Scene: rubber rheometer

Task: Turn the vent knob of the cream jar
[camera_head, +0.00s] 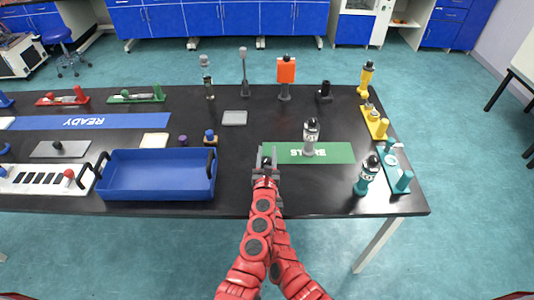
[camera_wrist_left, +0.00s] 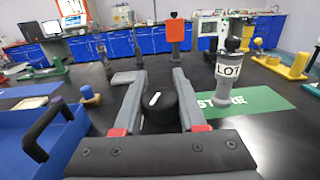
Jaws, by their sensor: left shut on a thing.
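A black round knob (camera_wrist_left: 160,108) with a white mark on its top sits between the fingers of my left gripper (camera_wrist_left: 157,100) in the left wrist view. My left gripper (camera_head: 266,168) is shut on the knob from the near side. The body under the knob is hidden by the gripper, so I cannot make out the cream jar itself. My right gripper is not in view.
A grey LOT bottle (camera_head: 310,138) stands on the green mat (camera_head: 340,152) just right of my gripper. A teal bottle (camera_head: 365,178) stands further right. A blue tray (camera_head: 155,193) lies to the left. Small stands (camera_head: 285,92) line the back.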

